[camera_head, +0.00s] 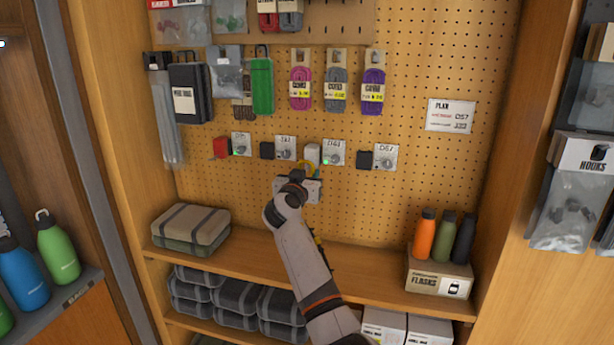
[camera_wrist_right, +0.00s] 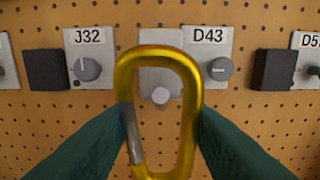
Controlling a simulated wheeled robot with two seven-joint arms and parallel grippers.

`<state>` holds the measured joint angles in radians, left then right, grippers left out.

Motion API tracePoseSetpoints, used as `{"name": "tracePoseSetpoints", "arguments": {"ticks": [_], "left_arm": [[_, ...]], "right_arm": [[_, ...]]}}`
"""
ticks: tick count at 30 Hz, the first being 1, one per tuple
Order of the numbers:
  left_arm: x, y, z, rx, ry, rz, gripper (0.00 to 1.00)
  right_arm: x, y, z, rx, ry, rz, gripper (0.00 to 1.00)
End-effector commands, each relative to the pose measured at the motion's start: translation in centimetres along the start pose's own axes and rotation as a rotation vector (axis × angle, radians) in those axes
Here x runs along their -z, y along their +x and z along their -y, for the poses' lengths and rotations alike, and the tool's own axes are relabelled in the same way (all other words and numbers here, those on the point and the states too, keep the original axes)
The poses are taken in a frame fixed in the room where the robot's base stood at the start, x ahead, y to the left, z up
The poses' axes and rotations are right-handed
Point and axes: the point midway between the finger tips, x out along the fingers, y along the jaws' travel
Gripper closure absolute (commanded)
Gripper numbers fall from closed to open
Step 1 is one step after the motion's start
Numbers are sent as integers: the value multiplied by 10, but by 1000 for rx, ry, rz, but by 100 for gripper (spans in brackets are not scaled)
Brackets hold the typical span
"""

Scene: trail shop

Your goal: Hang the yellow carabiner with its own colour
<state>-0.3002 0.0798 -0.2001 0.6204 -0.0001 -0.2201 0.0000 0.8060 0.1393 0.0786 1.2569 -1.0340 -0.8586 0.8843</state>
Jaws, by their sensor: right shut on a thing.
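The yellow carabiner (camera_wrist_right: 189,105) with a grey gate is upright between the green fingers of my right gripper (camera_wrist_right: 162,118), which is shut on it. No other yellow carabiner is visible. My left gripper is not in view.
A row of plates with knobs and blocks crosses the pegboard, including a red block (camera_head: 221,147) and a black block (camera_head: 365,160). A plan card (camera_head: 451,115) hangs right. Cord packs (camera_head: 336,85) hang above; a shelf (camera_head: 330,265) with flasks lies below.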

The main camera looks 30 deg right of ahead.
Motion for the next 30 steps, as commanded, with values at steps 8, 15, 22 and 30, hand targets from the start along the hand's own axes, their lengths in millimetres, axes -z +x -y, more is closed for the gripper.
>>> {"name": "tracePoseSetpoints", "arguments": {"ticks": [8, 15, 22, 30], "left_arm": [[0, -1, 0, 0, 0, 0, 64], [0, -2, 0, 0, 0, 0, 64], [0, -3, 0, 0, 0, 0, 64], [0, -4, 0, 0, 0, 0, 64]], "right_arm": [[-1, -2, 0, 0, 0, 1, 82], [-1, -11, 0, -1, -1, 2, 82], [-1, -20, 0, -1, 1, 1, 82], [-1, -27, 0, 0, -1, 1, 82]]}}
